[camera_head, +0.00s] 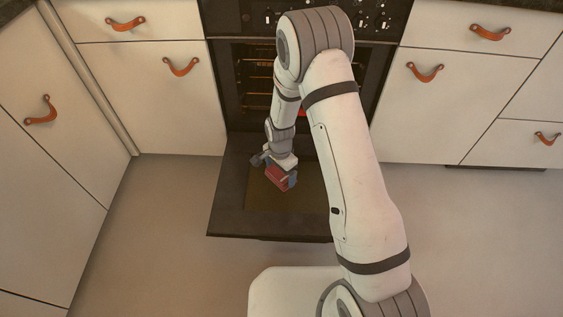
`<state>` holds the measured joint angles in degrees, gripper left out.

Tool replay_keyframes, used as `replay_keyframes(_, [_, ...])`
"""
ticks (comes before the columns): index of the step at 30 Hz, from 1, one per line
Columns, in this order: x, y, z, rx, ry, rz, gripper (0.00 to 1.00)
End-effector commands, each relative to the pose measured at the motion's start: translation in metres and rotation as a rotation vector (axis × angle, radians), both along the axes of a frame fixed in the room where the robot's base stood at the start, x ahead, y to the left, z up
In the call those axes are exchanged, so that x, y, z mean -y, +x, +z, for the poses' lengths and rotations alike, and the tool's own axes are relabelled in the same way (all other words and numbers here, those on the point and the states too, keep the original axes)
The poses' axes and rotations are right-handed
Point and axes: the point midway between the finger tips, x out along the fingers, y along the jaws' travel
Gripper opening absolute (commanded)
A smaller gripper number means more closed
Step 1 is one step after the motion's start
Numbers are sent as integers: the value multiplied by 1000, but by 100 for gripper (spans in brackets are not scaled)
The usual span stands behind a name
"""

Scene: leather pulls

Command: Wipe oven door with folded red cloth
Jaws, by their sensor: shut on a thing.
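The oven door (228,205) is folded down open in front of the oven, with a dark frame and a brownish glass panel (262,200) in its middle. My gripper (280,177) is shut on the folded red cloth (277,179), above the left-middle part of the glass panel. The cloth looks like a small, thick red block between the fingers. I cannot tell whether it touches the door. My arm hides much of the door's right part.
The oven cavity (255,85) stands open with racks and an orange glow inside. Knobs (270,18) line the panel above. White cabinets with leather pulls (181,67) flank the oven on both sides. Bare floor (160,220) is clear to the left and right of the door.

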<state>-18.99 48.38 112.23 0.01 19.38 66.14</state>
Motion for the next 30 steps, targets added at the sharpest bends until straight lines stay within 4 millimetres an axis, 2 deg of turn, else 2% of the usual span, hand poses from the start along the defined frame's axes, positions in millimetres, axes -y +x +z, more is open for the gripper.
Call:
replay_keyframes(1, [0,0,8,1,1,-1,69])
replay_keyframes(9, [2,0,29,-1,-1,-4,69])
replay_keyframes(23, [6,3,35,1,0,10,69])
replay_keyframes(26, [18,11,52,4,1,73,69])
replay_keyframes(30, [52,26,98,10,1,248,69])
